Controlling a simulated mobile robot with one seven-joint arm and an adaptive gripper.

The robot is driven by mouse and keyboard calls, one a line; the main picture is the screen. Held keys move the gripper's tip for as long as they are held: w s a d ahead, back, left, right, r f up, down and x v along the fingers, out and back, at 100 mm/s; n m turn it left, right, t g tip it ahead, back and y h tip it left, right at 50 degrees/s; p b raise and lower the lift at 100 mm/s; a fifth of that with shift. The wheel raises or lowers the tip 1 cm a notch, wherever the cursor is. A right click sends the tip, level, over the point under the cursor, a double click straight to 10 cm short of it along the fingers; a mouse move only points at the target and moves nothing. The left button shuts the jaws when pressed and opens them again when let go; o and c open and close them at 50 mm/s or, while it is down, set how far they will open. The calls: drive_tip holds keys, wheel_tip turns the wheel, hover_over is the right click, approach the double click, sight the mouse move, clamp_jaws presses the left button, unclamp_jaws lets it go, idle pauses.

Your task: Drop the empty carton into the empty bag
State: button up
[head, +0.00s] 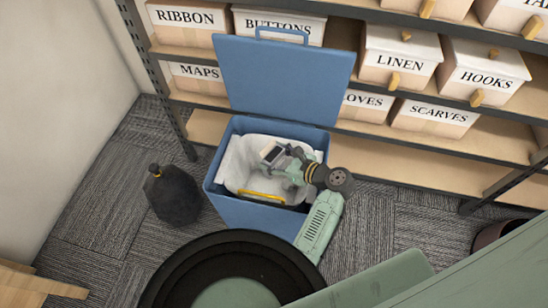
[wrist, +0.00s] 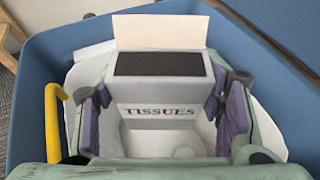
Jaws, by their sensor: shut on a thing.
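The carton (wrist: 158,106) is a grey-white box lettered TISSUES, with a dark opening on top and a pale flap raised behind it. My gripper (wrist: 163,98) is shut on it, with a padded finger at each side. In the head view the carton (head: 271,152) and my gripper (head: 284,164) are over the white bag (head: 240,172), inside its mouth outline. The bag lines the open blue bin (head: 250,214) and has a yellow strip at its front edge. The bag's floor is partly hidden, and I cannot tell whether the carton touches it.
The bin's blue lid (head: 285,82) stands raised at the back. A dark tied sack (head: 174,194) stands on the carpet to the left. Shelves with labelled boxes (head: 400,57) are behind. A round black-rimmed thing (head: 165,279) is at the front.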

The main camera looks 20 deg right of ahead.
drive_tip(key=o, duration=0.8)
drive_tip(key=shift+o, duration=0.2)
drive_tip(key=shift+s, duration=0.1)
drive_tip(key=v, duration=1.2)
drive_tip(key=shift+r, duration=0.1)
